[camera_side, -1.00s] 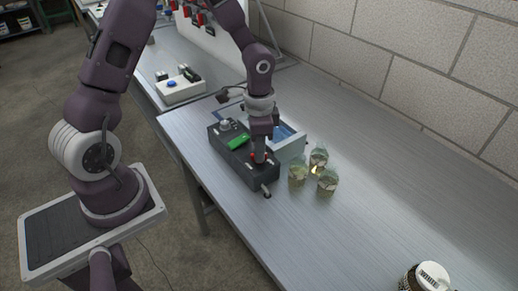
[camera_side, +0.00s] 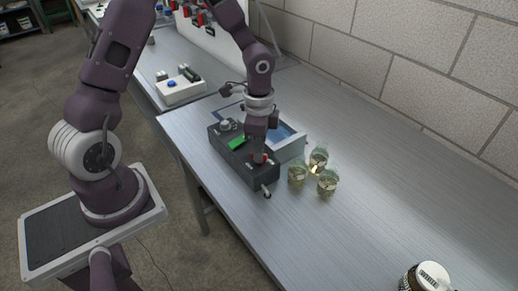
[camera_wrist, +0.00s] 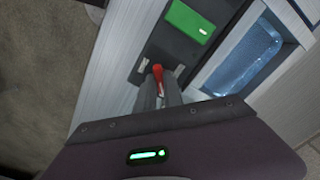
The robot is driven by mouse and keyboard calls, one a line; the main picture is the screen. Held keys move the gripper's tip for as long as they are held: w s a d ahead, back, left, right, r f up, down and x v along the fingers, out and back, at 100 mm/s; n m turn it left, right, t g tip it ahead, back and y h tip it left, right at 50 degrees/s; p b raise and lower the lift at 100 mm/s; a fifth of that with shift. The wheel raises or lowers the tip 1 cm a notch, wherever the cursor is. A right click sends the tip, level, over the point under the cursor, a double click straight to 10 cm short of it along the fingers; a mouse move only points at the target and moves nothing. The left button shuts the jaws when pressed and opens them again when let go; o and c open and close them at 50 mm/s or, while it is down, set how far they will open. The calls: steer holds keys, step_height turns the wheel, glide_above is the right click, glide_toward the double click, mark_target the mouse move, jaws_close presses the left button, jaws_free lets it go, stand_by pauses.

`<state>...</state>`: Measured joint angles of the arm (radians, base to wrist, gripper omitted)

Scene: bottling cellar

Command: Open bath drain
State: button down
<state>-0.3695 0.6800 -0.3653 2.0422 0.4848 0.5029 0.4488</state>
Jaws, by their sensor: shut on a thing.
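The bath unit has a dark control box (camera_side: 229,157) with a green panel (camera_side: 237,143) and a water-filled basin behind it. The blue water (camera_wrist: 244,62) shows at the upper right in the wrist view. A red handle (camera_wrist: 157,72) sits on the box near its front end; it also shows in the side view (camera_side: 259,159). My gripper (camera_wrist: 162,80) is shut on the red handle, with the fingers around it. A short drain spout (camera_side: 266,192) sticks out from the box's near end. I cannot tell whether any water flows from it.
Several flasks (camera_side: 327,183) with pale liquid stand close to the right of the bath. A white-lidded jar (camera_side: 432,276) stands at the bottom right. A white device with a blue button (camera_side: 178,91) is on the bench further back. The bench right of the flasks is clear.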

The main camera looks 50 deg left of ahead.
steer(key=c, duration=1.5)
jaws_free()
steer(key=shift+o, duration=0.2)
step_height(320, 180, up, 7)
steer(key=shift+r, duration=0.1)
steer(key=s+d+r+n+t, duration=0.2)
steer(key=s+r+n, duration=0.2)
steer(key=s+r, duration=0.4)
steer(key=s+d+r+n+t, duration=0.2)
steer(key=s+r+n, duration=0.3)
steer(key=s+r, duration=0.3)
steer(key=s+t, duration=0.1)
steer(key=s, duration=0.2)
steer(key=shift+t, duration=0.3)
